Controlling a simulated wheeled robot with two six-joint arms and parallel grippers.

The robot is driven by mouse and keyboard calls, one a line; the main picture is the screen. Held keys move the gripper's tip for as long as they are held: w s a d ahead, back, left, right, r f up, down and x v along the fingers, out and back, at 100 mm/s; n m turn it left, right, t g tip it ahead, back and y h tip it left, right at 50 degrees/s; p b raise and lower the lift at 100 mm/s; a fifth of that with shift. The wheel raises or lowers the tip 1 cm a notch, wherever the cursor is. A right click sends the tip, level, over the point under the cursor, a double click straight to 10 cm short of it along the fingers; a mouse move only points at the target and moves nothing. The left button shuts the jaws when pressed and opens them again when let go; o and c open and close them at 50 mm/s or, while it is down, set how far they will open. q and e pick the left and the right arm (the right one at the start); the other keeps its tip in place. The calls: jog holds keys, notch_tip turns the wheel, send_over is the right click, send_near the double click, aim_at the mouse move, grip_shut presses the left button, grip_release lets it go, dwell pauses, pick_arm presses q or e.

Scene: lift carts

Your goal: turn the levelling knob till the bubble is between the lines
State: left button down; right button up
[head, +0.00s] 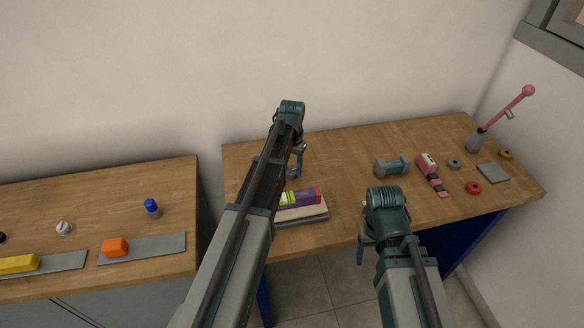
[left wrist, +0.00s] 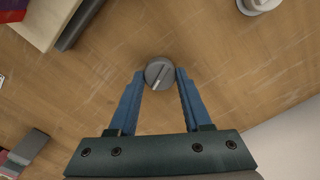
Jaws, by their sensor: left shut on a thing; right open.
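A round dark grey knob (left wrist: 159,73) with a pale pointer line sits over the wooden table in the left wrist view. My left gripper (left wrist: 160,78) has its blue fingers on either side of the knob, shut on it. In the head view the left gripper (head: 299,166) points down at the table behind the stacked items, and the arm hides part of that spot. My right gripper (head: 363,255) is open and empty, pointing down at the table's front edge. I cannot make out a bubble or its lines in either view.
A flat stack (head: 309,217) with a purple and yellow item on top lies near the left gripper. A second table (head: 100,210) is at left.

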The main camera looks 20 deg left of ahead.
aim_at(292, 170)
pick_arm(q)
jog(key=shift+n, duration=0.3)
jog(key=shift+c, duration=1.7)
grip_release()
notch_tip(292, 170, up, 14)
jog(key=p, duration=1.3)
jog(key=shift+p, duration=0.4)
jog(key=shift+f, duration=0.15)
